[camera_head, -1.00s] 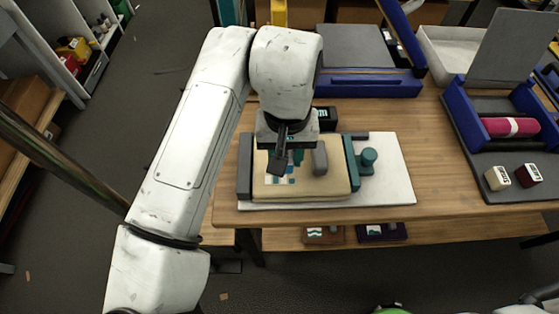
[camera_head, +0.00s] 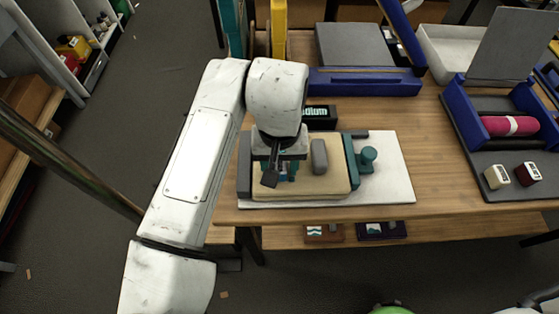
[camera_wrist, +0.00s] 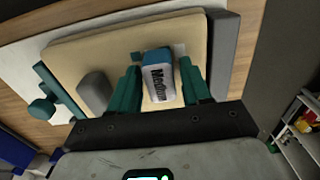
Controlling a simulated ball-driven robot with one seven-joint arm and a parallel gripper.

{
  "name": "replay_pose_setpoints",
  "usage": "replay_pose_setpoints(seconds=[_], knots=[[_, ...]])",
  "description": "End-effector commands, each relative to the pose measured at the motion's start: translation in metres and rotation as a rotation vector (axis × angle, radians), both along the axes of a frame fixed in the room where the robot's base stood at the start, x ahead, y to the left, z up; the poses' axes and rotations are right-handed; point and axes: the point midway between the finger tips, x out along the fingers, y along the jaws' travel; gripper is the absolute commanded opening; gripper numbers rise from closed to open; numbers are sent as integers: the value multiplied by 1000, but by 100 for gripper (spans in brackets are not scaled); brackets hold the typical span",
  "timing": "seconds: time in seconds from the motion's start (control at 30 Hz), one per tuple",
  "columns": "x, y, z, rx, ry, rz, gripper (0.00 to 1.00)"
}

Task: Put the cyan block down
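The cyan block (camera_wrist: 158,76), with a white face lettered "Medium", sits between the two teal fingers of my gripper (camera_wrist: 160,72) in the wrist view. The fingers flank it closely on both sides; a thin light strip shows beside the right finger. In the head view my gripper (camera_head: 280,176) is low over the left part of the cream pad (camera_head: 325,182). There the block is mostly hidden by the gripper. I cannot tell whether the block touches the pad.
A grey rounded block (camera_head: 319,156) stands on the pad, right of my gripper. A teal bar and knob (camera_head: 368,158) edge the pad. A black box (camera_head: 320,117) is behind. A blue press (camera_head: 366,82) and a pink roll (camera_head: 509,126) are farther off. Bare wood shows right.

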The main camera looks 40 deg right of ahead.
Motion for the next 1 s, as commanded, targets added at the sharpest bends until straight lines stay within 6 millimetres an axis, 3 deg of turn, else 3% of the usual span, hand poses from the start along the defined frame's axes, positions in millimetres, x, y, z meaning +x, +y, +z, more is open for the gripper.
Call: replay_pose_setpoints(seconds=[0.13,0.47,0.57,1.0], knots=[[0,0,0,0,0,0,61],[0,0,6,1,-2,-1,61],[1,0,19,0,-2,-1,61],[1,0,103,1,-2,-2,61]])
